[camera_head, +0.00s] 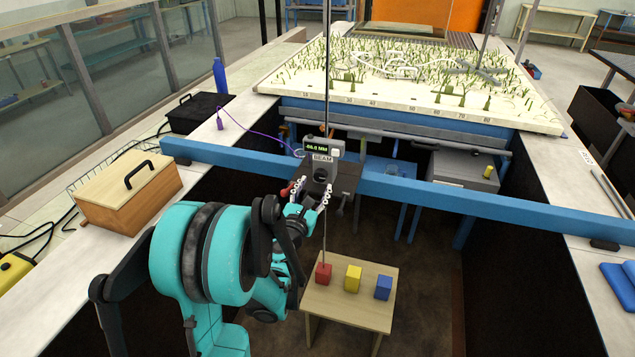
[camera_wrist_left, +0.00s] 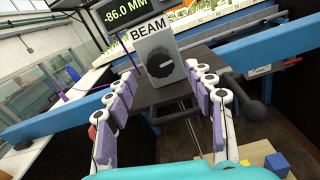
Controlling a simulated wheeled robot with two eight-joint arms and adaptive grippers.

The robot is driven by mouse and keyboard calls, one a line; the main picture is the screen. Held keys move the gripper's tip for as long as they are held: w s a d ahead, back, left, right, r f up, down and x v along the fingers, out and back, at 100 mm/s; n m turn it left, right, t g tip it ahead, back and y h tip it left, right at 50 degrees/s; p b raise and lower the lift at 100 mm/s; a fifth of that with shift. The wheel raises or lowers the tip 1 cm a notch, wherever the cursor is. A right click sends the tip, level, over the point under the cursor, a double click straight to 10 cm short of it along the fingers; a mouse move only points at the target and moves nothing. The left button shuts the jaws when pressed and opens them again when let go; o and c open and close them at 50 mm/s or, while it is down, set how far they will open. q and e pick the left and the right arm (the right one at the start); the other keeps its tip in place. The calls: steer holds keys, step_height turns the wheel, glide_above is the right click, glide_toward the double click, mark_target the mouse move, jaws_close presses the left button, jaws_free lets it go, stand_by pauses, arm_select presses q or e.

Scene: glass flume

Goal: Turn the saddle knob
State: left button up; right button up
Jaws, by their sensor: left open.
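A saddle (camera_head: 335,148) sits on the blue beam; it is a grey housing with a BEAM label and a green display that seems to read -86.0 MM. On its front is a round dark knob (camera_wrist_left: 166,68) with a pale pointer line; it also shows in the head view (camera_head: 321,174). My left gripper (camera_head: 313,191) is open in front of the saddle. In the left wrist view, its two fingers (camera_wrist_left: 163,82) stand to either side of the knob with nothing between them; I cannot tell whether they touch the housing. My right gripper is not in view.
The blue beam (camera_head: 470,198) spans the gap between the side ledges. A dark ball-ended lever (camera_wrist_left: 252,112) sticks out at the right of the saddle. Below, a small wooden table (camera_head: 345,306) holds red, yellow and blue blocks. A wooden box (camera_head: 130,195) stands on the left ledge.

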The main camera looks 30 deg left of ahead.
mark_target(319, 178)
arm_select(q)
steer(key=shift+x, duration=1.7)
steer(key=c, duration=1.2)
steer(key=shift+o, duration=0.2)
steer(key=shift+b, duration=0.45)
steer(key=o, duration=1.2)
steer(key=shift+c, duration=0.2)
steer(key=shift+s, duration=0.1)
steer(key=v, duration=1.2)
